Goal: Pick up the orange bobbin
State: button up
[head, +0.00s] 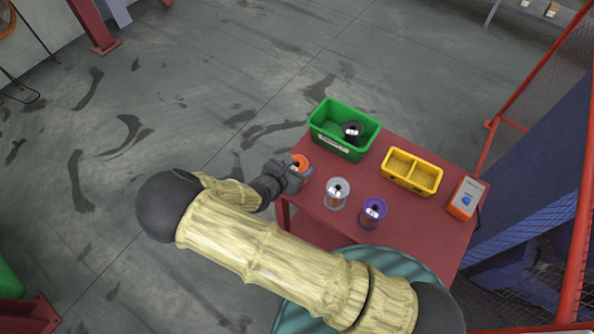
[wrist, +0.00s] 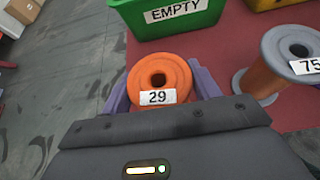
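The orange bobbin (head: 300,161) is at the left edge of the red table, by my gripper (head: 296,171). In the wrist view the orange bobbin (wrist: 160,78) stands upright, with a white label "29" on its top flange. The purple fingers of my gripper (wrist: 161,92) lie on its left and right, close against the flange. I cannot tell whether they press on it. The bobbin's lower part is hidden by the gripper body.
A grey bobbin (head: 337,192) and a purple bobbin (head: 373,212) stand to the right on the red table (head: 415,215). A button box (head: 465,199) sits far right.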

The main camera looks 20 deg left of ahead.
jog(key=c, duration=0.8)
jog(key=shift+o, duration=0.2)
jog(key=shift+r, duration=0.15)
notch_tip(320, 180, up, 10)
jog(key=b, duration=0.2)
